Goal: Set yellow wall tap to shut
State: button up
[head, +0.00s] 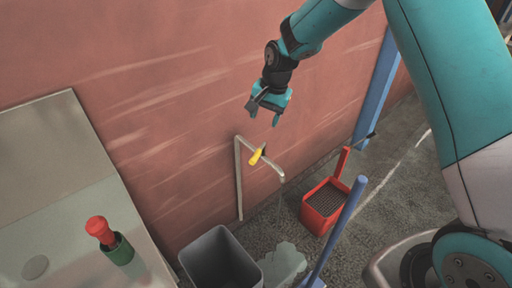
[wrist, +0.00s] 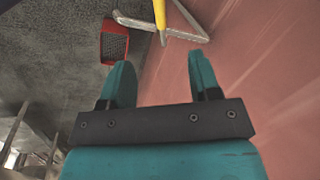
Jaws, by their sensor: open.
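The yellow wall tap handle (head: 257,154) sits on a pale grey pipe (head: 239,185) by the reddish wall. In the head view the handle lies crosswise to the pipe's upper run. A faint streak hangs below the spout, possibly water. My gripper (head: 263,119) is open and empty, above the tap and apart from it. In the wrist view the handle (wrist: 160,15) shows beyond my open fingers (wrist: 160,62), at the top edge, partly cut off.
A red bin with a dark grate (head: 325,199) stands right of the pipe. A grey bin (head: 220,258) is below left, beside a wet patch (head: 283,263). Blue posts (head: 345,220) rise at the right. A bench (head: 60,180) with a red-and-green object (head: 109,240) is at left.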

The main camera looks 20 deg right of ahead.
aim_at(256, 154)
jog(key=shift+m, duration=0.4)
jog(key=w+f+p, duration=0.1)
jog(key=f, duration=0.5)
jog(key=w+a+f+p, duration=0.1)
jog(key=f+p, duration=0.1)
jog(key=f, duration=0.4)
jog(key=w+f+p, duration=0.1)
jog(key=f, duration=0.5)
jog(key=shift+w+a+f+p, duration=0.15)
jog(key=shift+w+a+p, duration=0.1)
jog(key=shift+a+p, duration=0.15)
grip_shut()
jog(key=shift+d, duration=0.1)
